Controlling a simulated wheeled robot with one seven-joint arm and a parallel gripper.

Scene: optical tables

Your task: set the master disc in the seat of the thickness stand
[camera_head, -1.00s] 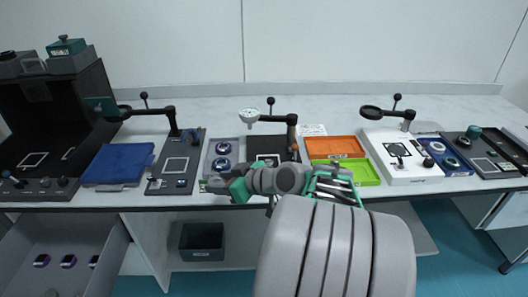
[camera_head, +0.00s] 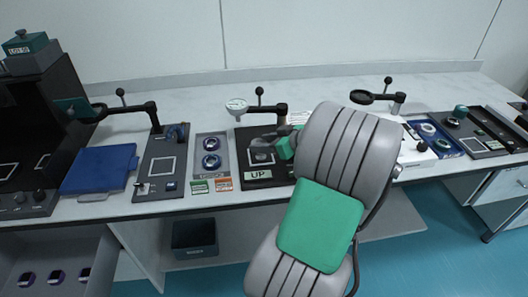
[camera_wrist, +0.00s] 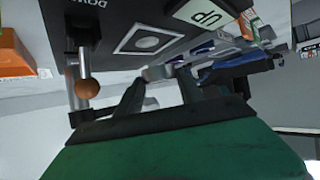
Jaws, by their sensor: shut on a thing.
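The thickness stand (camera_head: 281,174) is a black base with an UP label, a white-outlined square seat and a post-mounted arm carrying a white dial gauge (camera_head: 237,106). My gripper (camera_head: 258,143) is over this base, close to the seat, below the gauge arm. In the wrist view the fingertips (camera_wrist: 160,76) are shut on a small grey piece (camera_wrist: 155,73), apparently the master disc, seen mostly edge-on. The seat (camera_wrist: 146,41) shows beyond the fingertips as a white square with a grey round in it. I cannot tell whether the held piece touches the base.
A grey tray (camera_head: 197,170) left of the stand holds dark-ringed discs. Farther left are another black stand (camera_head: 148,182) and a blue folder (camera_head: 85,181). The stand's post and orange-brown knob (camera_wrist: 87,88) are close beside my gripper.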

